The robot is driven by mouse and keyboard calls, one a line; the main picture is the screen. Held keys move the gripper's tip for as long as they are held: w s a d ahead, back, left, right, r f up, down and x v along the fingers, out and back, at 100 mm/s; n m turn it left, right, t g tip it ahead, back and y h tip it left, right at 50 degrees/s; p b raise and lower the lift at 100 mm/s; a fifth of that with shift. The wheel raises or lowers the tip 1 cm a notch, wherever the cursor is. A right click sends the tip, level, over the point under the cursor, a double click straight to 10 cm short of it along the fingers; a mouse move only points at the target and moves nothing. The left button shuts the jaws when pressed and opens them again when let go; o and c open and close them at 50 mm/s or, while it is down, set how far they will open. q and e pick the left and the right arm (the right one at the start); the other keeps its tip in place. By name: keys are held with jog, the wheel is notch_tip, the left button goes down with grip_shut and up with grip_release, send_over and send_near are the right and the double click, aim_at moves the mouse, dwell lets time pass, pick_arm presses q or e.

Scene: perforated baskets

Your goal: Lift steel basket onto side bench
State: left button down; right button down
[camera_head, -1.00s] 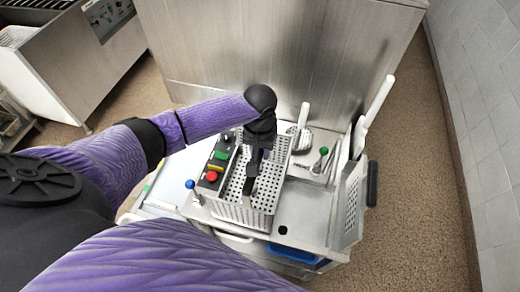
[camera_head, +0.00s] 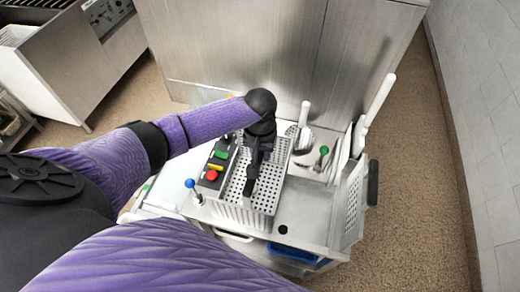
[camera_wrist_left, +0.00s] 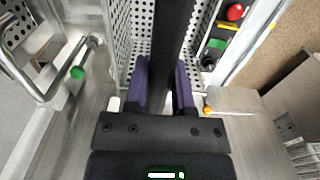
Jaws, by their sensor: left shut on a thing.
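The steel basket (camera_head: 239,213) is a perforated rectangular box on the steel worktop, beside a small control panel. It also shows in the wrist view (camera_wrist_left: 122,40), on both sides of a dark bar. My left gripper (camera_head: 252,185) reaches down from above over the middle of the basket. In the wrist view my left gripper's purple fingers (camera_wrist_left: 167,85) are closed on the dark bar, which looks like the basket's handle. I cannot tell whether the basket's base touches the worktop. My right gripper is out of view. Which surface is the side bench is unclear.
The control panel (camera_head: 212,172) with coloured buttons is left of the basket, near a blue-knobbed lever (camera_head: 191,185). Utensils with a green knob (camera_head: 324,150) and an upright perforated panel (camera_head: 350,205) stand to the right. A tall steel wall (camera_head: 270,50) rises behind. Bare worktop (camera_head: 305,212) lies front right.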

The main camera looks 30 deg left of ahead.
pick_arm(q)
jog(key=shift+f, duration=0.2)
jog(key=shift+c, duration=1.9)
grip_release()
notch_tip(320, 180, up, 10)
jog(key=shift+f+p, duration=0.1)
jog(key=shift+p, duration=0.9)
jog(key=shift+s+d, duration=0.1)
